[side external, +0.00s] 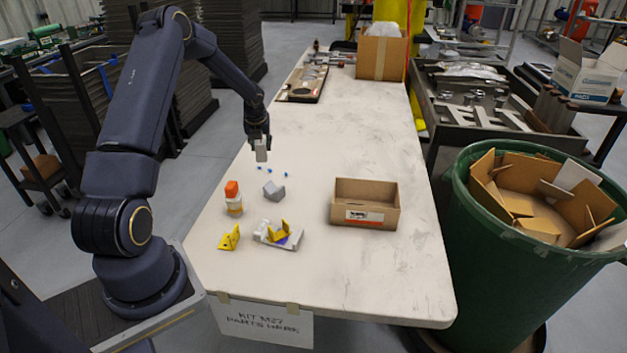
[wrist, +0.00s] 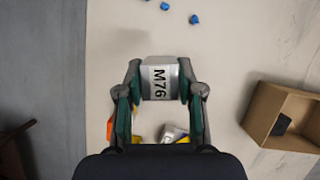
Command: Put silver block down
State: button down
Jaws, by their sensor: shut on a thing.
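A second grey block (side external: 274,191) rests on the table just below and to the right.
Small blue pieces (side external: 285,174) lie near the grey block. An open cardboard box (side external: 363,203) is to the right; bare table lies beyond.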

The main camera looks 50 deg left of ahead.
jog(key=s+a+f+n, duration=0.2)
jog(key=s+a, duration=0.2)
jog(key=a, duration=0.2)
jog(key=shift+g, duration=0.3)
jog(key=shift+s+a+f, duration=0.15)
jog(key=shift+f, duration=1.6)
jog(key=shift+s+a+f, duration=0.1)
jog(key=shift+s+f, duration=0.05)
jog(key=shift+f, duration=1.65)
jog(key=shift+s+a+f, duration=0.15)
jog(key=shift+f, duration=1.6)
jog(key=shift+f, duration=0.15)
jog(key=c, duration=0.7)
grip_release()
